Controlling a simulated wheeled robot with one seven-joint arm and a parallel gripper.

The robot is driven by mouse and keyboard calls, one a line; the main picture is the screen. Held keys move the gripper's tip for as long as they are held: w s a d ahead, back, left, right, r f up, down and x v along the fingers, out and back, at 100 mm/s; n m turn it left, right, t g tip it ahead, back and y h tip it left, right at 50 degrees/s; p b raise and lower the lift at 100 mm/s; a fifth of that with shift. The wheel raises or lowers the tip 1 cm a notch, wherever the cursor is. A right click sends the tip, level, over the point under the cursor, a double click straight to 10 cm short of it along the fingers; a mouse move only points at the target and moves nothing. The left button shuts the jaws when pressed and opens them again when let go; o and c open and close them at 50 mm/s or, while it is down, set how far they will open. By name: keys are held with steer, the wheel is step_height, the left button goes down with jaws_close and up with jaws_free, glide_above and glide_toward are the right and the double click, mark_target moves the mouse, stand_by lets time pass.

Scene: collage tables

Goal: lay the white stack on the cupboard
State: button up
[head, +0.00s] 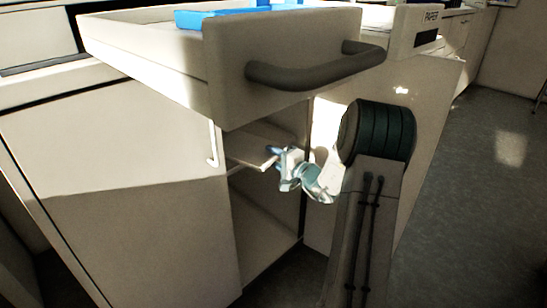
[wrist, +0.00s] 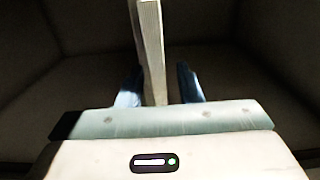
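The cupboard (head: 265,225) stands open below a pulled-out drawer, with a pale shelf (head: 248,152) inside. My gripper (head: 272,157) is at the front edge of this shelf. In the wrist view, its two fingers (wrist: 160,88) are apart, on either side of a pale edge-on strip (wrist: 151,50), with gaps showing. No white stack is clearly made out in the cupboard. White material (head: 376,17) shows in the drawer marked PAPER, partly hidden by the front drawer.
The pulled-out drawer (head: 225,75) with its dark handle (head: 315,68) overhangs the opening and holds a blue tray (head: 205,18). A door (head: 115,190) with a pale handle borders the opening on the left. The PAPER drawer (head: 420,30) is at the back right. Floor at right is clear.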

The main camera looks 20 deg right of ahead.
steer(key=shift+r, duration=0.15)
steer(key=shift+s+d+p, duration=0.1)
steer(key=shift+s+p, duration=0.15)
steer(key=shift+p, duration=0.1)
steer(key=p+v, duration=0.2)
steer(key=v, duration=0.9)
steer(key=shift+s, duration=0.25)
